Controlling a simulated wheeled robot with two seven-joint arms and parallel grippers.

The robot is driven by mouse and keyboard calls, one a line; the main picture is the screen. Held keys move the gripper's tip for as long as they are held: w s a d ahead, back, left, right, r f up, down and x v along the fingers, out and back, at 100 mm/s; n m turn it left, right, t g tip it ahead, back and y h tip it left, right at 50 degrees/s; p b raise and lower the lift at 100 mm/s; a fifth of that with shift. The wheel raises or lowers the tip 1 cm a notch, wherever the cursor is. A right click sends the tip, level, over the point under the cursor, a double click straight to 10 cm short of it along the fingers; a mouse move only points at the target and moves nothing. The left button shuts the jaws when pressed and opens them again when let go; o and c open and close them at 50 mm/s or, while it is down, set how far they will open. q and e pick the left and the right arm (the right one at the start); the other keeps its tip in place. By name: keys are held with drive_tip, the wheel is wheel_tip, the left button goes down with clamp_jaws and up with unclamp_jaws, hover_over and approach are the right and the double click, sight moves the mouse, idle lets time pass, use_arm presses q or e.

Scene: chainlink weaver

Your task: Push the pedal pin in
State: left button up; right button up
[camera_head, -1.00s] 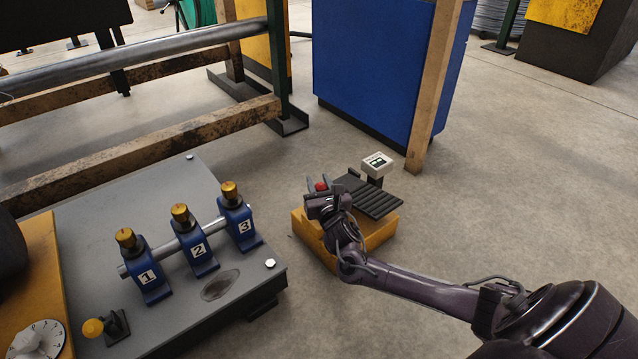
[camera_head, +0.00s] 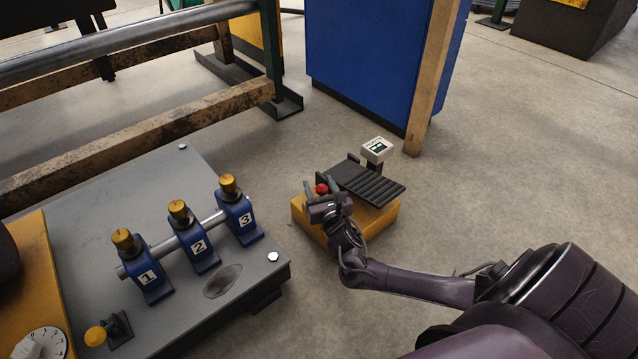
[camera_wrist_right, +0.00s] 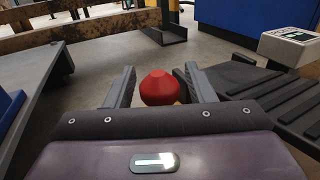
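The pedal pin shows as a red knob (camera_head: 321,189) at the left end of the foot pedal unit, a yellow base (camera_head: 372,224) with a black ribbed pedal plate (camera_head: 368,184). My right gripper (camera_head: 322,194) is at the knob. In the right wrist view its two fingers (camera_wrist_right: 159,72) are spread, with the red knob (camera_wrist_right: 159,89) between them, and gaps show on both sides. The pin's shaft is hidden below the knob. My left gripper is not in view.
A small white labelled box (camera_head: 376,149) stands on a post behind the pedal. A grey machine bed (camera_head: 100,200) with blue numbered blocks is at the left. A blue cabinet (camera_head: 375,60) and a wooden post (camera_head: 432,80) stand behind.

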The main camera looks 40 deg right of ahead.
sight(324, 194)
drive_tip(key=shift+r, duration=0.15)
drive_tip(key=shift+s+a+r+p, duration=0.1)
drive_tip(key=shift+s+p, duration=0.1)
drive_tip(key=shift+p, duration=0.1)
drive_tip(key=p+v, duration=0.4)
drive_tip(key=v, duration=0.2)
drive_tip(key=shift+s, duration=0.2)
drive_tip(key=shift+s+a+p, duration=0.15)
drive_tip(key=shift+s+p, duration=0.15)
drive_tip(key=shift+s, duration=0.15)
